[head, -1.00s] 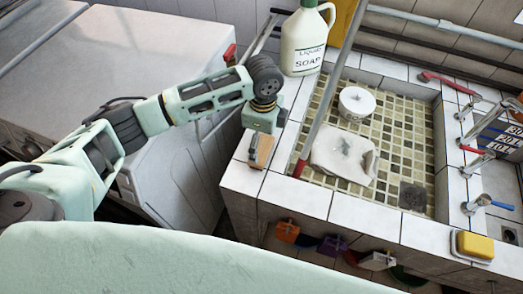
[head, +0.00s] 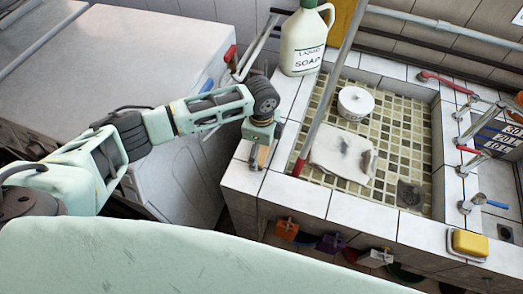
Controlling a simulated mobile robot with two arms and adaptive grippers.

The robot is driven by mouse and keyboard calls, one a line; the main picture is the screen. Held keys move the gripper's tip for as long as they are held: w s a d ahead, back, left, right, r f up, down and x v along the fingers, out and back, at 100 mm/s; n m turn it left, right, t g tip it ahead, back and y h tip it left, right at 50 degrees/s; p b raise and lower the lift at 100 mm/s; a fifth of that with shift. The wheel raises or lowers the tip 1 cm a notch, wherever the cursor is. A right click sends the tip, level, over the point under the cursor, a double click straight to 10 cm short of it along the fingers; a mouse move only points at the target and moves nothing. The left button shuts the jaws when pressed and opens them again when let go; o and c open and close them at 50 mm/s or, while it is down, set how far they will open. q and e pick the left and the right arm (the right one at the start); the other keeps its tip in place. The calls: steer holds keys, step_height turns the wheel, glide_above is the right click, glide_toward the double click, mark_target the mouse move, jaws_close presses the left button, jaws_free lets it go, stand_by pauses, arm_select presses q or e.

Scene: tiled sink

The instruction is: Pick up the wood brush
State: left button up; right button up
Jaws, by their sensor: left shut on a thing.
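The wood brush (head: 262,157) is a small tan block on the white tiled ledge at the sink's left corner. My left gripper (head: 257,150) comes down on it from above and is shut on it. The fingers and wrist cover much of the brush. I cannot tell whether the brush still touches the tiles. My right gripper is not in view.
A liquid soap jug (head: 304,40) stands behind on the ledge. A pole (head: 330,95) slants across the basin, which holds a white cloth (head: 343,155) and a round white tub (head: 355,103). A yellow sponge (head: 469,243) sits at the front right.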

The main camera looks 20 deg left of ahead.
mark_target(262, 148)
arm_select(q)
steer(key=shift+c, duration=0.8)
steer(key=shift+r, duration=0.15)
steer(key=shift+w+r, duration=0.1)
steer(key=shift+r, duration=0.3)
step_height(262, 148, up, 9)
steer(key=shift+b, duration=0.9)
